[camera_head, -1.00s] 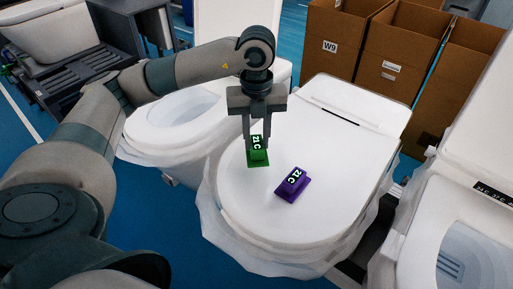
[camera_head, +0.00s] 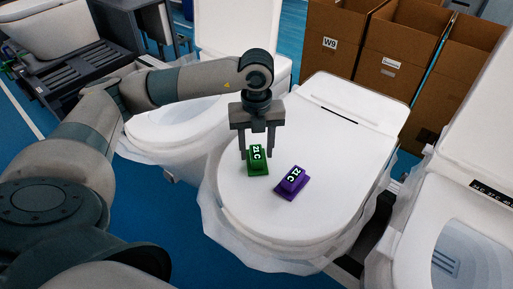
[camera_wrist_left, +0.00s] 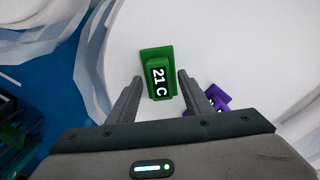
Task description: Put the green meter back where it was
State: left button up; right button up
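The green meter (camera_head: 257,160), with a "21 C" display, sits on the closed white toilet lid (camera_head: 315,135). It also shows in the left wrist view (camera_wrist_left: 157,76), just ahead of the fingers. My left gripper (camera_head: 257,154) points down over it from above. In the left wrist view the fingers (camera_wrist_left: 157,86) are spread, with a gap on each side of the meter; it is not gripped. A purple meter (camera_head: 292,182) lies on the lid right of the green one, and its edge shows past the right finger in the wrist view (camera_wrist_left: 217,100). My right gripper is out of view.
Another toilet (camera_head: 178,108) stands behind my left arm, and one with a raised lid (camera_head: 465,245) stands at right. Cardboard boxes (camera_head: 398,55) stand at the back right. The lid is clear behind and right of the meters.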

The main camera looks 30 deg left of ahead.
aim_at(257, 152)
pick_arm(q)
jog(key=shift+r, duration=0.1)
jog(key=shift+r, duration=0.3)
notch_tip(257, 152, up, 12)
jog(key=b, duration=0.4)
jog(key=shift+f, duration=0.25)
dwell(0.5)
